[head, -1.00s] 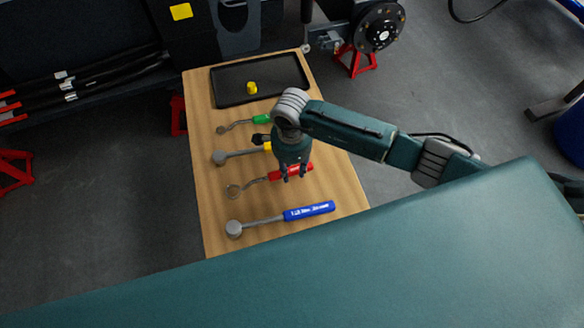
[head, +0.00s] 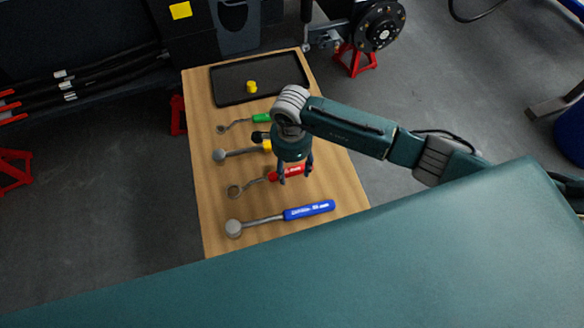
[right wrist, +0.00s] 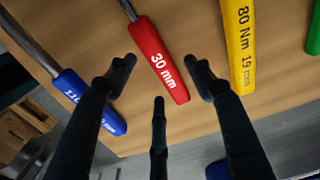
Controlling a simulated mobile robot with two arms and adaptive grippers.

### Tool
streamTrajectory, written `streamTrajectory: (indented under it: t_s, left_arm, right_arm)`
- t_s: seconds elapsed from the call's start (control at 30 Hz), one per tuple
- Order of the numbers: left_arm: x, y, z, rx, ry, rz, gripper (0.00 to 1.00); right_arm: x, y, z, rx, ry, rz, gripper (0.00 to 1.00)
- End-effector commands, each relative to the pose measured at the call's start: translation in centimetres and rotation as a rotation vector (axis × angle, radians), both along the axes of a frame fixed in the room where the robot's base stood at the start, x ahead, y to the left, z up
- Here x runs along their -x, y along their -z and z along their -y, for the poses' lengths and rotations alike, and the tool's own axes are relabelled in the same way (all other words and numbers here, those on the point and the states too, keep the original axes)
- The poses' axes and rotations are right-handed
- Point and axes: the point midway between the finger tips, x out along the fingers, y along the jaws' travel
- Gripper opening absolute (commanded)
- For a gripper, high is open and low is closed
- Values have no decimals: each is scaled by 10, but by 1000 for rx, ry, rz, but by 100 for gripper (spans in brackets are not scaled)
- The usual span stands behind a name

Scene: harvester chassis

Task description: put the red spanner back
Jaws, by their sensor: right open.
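The red spanner (head: 256,182) lies on the wooden bench between the yellow-handled and blue-handled tools. Its red handle (right wrist: 158,62), marked "30 mm", shows in the right wrist view. My right gripper (head: 294,178) is over the red handle in the head view, hiding part of it. In the right wrist view its open fingers (right wrist: 160,80) are spread on both sides of the handle, with nothing held. I cannot tell how high the fingertips are above the bench. My left gripper is not in view.
The wooden bench (head: 215,215) also bears a blue-handled tool (head: 310,211), a yellow-handled tool (head: 240,153) and a green-handled spanner (head: 262,118). A black tray (head: 285,75) with a yellow piece (head: 251,87) lies at its far end.

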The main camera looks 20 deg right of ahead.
Motion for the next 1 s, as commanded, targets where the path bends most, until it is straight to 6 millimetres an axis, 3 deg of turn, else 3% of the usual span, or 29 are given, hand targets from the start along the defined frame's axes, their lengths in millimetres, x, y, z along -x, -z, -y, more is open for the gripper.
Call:
streamTrajectory:
  t_s: [0.3,0.5,0.7,1.0]
  left_arm:
    - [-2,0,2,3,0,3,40]
    - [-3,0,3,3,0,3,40]
    - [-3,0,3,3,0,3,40]
    - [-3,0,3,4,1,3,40]
  right_arm:
    - [-2,-67,0,1,-2,8,53]
    - [-1,-99,-1,0,-2,6,53]
    - [0,-111,-1,0,-1,4,53]
    - [0,-111,-1,0,0,3,53]
